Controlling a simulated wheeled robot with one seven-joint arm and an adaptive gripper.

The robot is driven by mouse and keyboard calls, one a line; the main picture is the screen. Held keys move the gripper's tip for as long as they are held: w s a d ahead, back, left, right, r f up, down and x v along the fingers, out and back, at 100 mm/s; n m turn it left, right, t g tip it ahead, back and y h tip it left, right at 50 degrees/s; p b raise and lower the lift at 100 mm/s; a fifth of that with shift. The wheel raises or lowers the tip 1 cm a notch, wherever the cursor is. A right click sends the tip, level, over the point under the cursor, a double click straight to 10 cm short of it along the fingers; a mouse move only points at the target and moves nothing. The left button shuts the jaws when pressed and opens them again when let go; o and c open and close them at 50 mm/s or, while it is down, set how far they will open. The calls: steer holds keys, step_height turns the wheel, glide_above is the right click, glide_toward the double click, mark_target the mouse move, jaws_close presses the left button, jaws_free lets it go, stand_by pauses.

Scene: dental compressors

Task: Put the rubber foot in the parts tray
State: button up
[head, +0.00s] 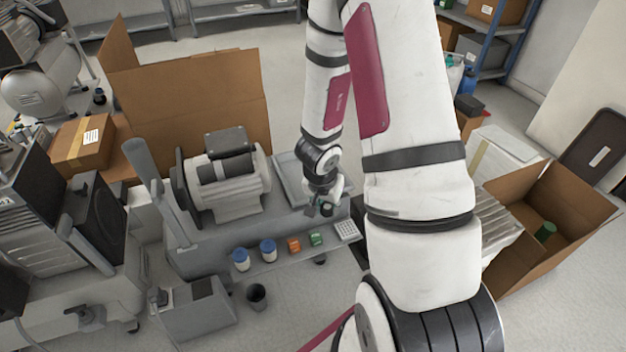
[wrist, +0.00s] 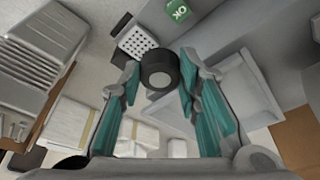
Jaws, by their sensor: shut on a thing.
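My gripper (head: 323,207) is shut on the rubber foot (wrist: 160,69), a short black cylinder with a pale round end face. In the wrist view the foot sits between the teal-padded fingertips (wrist: 159,78). In the head view the foot (head: 327,210) is a small dark shape, partly hidden by the fingers. The grey parts tray (head: 283,168) lies on the bench top just left of and behind my gripper, partly hidden by my wrist. In the wrist view the tray (wrist: 262,84) is right of the foot, partly behind the right finger. Its visible inside looks empty.
A motor-like compressor unit (head: 225,185) stands left of the tray. On the front ledge are two blue-lidded jars (head: 268,250), an orange box (head: 294,245), a green box (head: 316,239) and a white gridded block (head: 346,230). An open cardboard box (head: 560,225) stands right.

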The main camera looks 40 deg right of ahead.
steer(key=w+d+p, duration=0.1)
steer(key=w+d, duration=0.1)
steer(key=w, duration=0.2)
steer(key=w+d+f+p, duration=0.1)
steer(key=w+d+p, duration=0.1)
steer(key=w, duration=0.2)
steer(key=w+d+p, duration=0.1)
steer(key=w+d, duration=0.1)
steer(key=w, duration=0.2)
steer(key=shift+w+d+f+p, duration=0.15)
steer(key=shift+w+d+p, duration=0.05)
steer(key=shift+w+p, duration=0.15)
step_height(320, 180, down, 4)
steer(key=b, duration=0.3)
steer(key=shift+w+r, duration=0.1)
steer(key=shift+r, duration=0.15)
steer(key=shift+f, duration=0.2)
steer(key=o, duration=1)
